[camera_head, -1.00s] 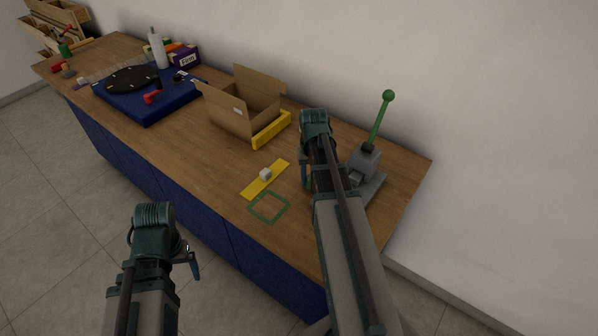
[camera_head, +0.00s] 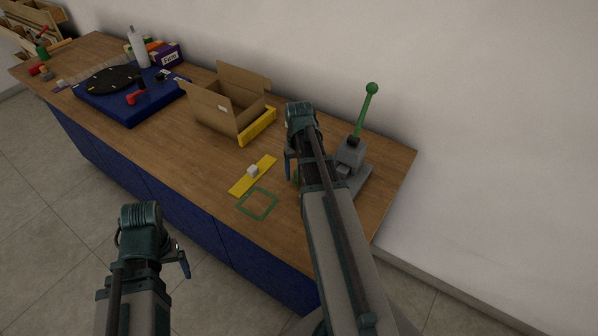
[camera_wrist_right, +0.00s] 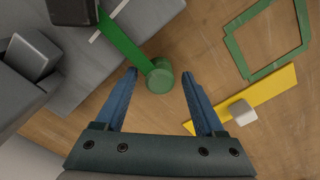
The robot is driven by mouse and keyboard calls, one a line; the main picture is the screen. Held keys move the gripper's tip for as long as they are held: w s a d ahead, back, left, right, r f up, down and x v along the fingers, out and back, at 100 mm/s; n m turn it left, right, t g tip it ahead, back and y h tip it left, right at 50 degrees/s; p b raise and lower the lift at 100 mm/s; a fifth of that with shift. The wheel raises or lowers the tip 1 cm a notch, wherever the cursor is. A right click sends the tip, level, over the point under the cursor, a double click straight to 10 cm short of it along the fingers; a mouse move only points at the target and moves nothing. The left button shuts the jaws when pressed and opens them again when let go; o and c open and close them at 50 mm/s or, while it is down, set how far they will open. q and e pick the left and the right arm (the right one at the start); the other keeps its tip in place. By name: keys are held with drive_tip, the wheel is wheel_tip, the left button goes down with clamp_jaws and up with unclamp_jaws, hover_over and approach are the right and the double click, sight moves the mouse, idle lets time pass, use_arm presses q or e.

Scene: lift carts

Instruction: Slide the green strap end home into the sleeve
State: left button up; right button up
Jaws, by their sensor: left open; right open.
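A flat green strap (camera_wrist_right: 125,42) with a round green end (camera_wrist_right: 160,80) shows in the right wrist view. It runs over the grey base from a dark block (camera_wrist_right: 72,8), which may be the sleeve; I cannot tell how far it sits in it. My right gripper (camera_wrist_right: 160,74) is open, its blue fingers on either side of the round end with a visible gap each side. In the head view the right arm hides most of the strap beside the grey tool (camera_head: 351,155). My left gripper (camera_head: 181,262) is open and empty, in front of the bench.
A green lever with a ball (camera_head: 366,112) stands up from the grey tool. A yellow strip (camera_head: 240,185) with a white cube (camera_head: 253,170) and a green square outline (camera_head: 258,204) lie left of the right gripper. An open cardboard box (camera_head: 205,108) and a blue turntable base (camera_head: 125,117) are further left.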

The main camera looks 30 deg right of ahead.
wheel_tip(320, 180, up, 13)
drive_tip(key=p, duration=1.2)
drive_tip(key=shift+a, duration=0.1)
drive_tip(key=s+a+f+n, duration=0.1)
drive_tip(key=s+a+n, duration=0.1)
drive_tip(key=a, duration=0.9)
drive_tip(key=s+a+n+b, duration=0.1)
drive_tip(key=s+a+n, duration=0.2)
drive_tip(key=a, duration=0.7)
drive_tip(key=s+a+f+n+h+b, duration=0.1)
drive_tip(key=s+a+n, duration=0.2)
drive_tip(key=a, duration=0.8)
drive_tip(key=shift+s+a+f, duration=0.3)
drive_tip(key=shift+s, duration=0.8)
